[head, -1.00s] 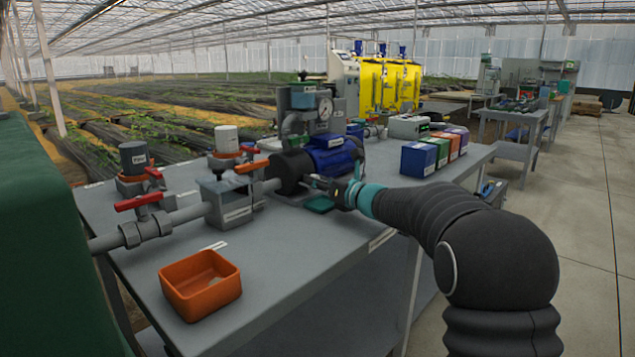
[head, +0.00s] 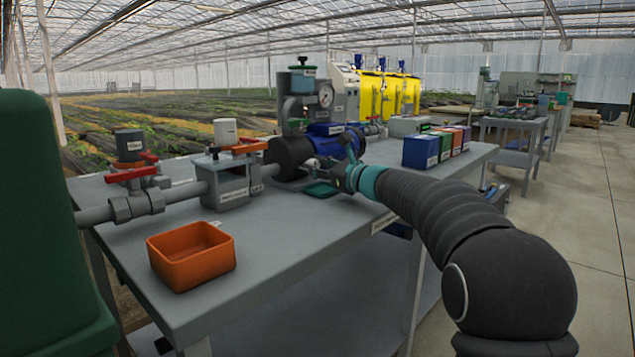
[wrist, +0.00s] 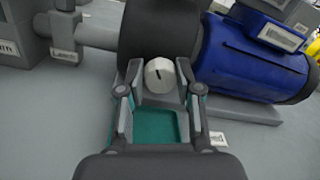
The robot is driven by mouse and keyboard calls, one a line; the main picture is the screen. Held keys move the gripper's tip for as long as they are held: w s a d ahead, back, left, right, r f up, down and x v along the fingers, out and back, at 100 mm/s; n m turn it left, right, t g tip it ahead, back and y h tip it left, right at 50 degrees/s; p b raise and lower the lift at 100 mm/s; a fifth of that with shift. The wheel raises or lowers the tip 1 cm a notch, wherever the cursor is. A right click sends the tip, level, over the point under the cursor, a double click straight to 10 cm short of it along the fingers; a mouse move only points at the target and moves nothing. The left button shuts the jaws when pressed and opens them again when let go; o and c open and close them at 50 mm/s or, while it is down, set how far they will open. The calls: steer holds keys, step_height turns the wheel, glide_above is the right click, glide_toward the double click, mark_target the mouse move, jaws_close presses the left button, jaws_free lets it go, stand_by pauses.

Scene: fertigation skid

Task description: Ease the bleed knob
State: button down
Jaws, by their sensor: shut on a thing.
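The bleed knob (wrist: 160,75) is a pale round knob with a dark line on its face, on the front of the dark pump body (wrist: 160,32). In the wrist view my gripper (wrist: 160,82) has a finger on each side of the knob and is shut on it. In the head view my gripper (head: 326,167) reaches the pump from the right; the knob is too small to make out clearly there. The line on the knob's face leans a little from vertical.
A teal tray (wrist: 155,128) lies below the knob. The blue motor (wrist: 250,62) is close on the right, and a grey pipe fitting (wrist: 65,38) on the left. An orange bin (head: 190,262), red-handled valves (head: 131,174) and coloured boxes (head: 421,151) stand on the bench.

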steer(key=n+b, duration=0.1)
steer(key=n, duration=0.1)
steer(key=n+b, duration=0.2)
steer(key=shift+f+n, duration=0.2)
steer(key=shift+n, duration=0.2)
steer(key=n, duration=0.5)
steer(key=shift+r+n+y+b, duration=0.1)
steer(key=shift+n+y+b, duration=0.2)
steer(key=shift+n+b, duration=0.1)
steer(key=c, duration=0.8)
jaws_free()
steer(key=v, duration=1.2)
steer(key=shift+d, duration=0.1)
